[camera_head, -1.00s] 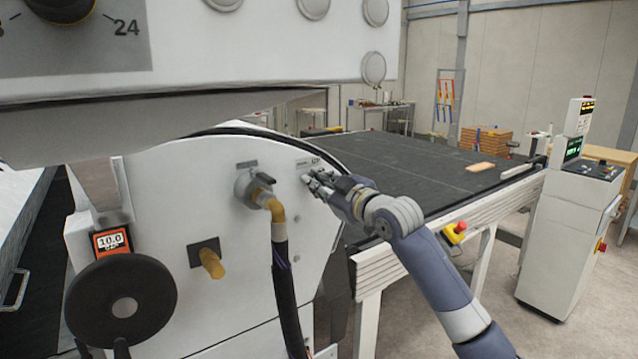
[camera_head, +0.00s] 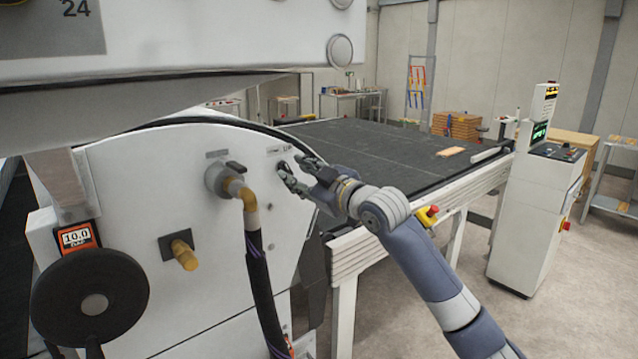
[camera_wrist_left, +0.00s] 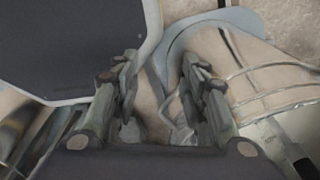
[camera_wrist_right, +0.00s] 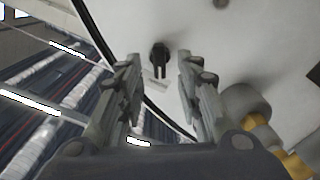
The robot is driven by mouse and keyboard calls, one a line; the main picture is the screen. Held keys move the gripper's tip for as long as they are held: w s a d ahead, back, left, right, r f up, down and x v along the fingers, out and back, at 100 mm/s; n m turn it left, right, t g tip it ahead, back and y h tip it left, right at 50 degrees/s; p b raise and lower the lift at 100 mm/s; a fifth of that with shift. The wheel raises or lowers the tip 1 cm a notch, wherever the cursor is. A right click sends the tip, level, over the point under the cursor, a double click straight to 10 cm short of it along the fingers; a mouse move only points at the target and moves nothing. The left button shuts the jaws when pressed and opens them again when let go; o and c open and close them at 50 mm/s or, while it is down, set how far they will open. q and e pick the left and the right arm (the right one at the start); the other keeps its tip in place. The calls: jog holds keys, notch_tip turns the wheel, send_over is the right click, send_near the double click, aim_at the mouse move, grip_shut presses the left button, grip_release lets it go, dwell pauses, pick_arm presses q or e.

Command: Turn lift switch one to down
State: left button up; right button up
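A small black switch (camera_wrist_right: 160,53) sticks out of the white machine side panel in the right wrist view, below a small printed label. It lies ahead of my right gripper (camera_wrist_right: 159,60), between the lines of its two fingers. Whether the fingers touch it cannot be told. In the head view my right gripper (camera_head: 290,167) is open and empty, close to the panel just below the label (camera_head: 278,150); its fingers largely hide the switch there. My left gripper (camera_wrist_left: 160,58) shows only in its own wrist view, open and empty.
A grey pipe fitting (camera_head: 217,180) with a brass elbow and black hose stands left of my right gripper. A black handwheel (camera_head: 60,300) and a brass knob (camera_head: 184,254) are lower left. The dark conveyor bed (camera_head: 370,150) lies behind my right arm; a control console (camera_head: 530,220) stands right.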

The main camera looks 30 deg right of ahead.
jog(key=s+d, duration=0.1)
jog(key=s, duration=0.7)
jog(key=shift+s, duration=0.3)
jog(key=shift+d, duration=0.1)
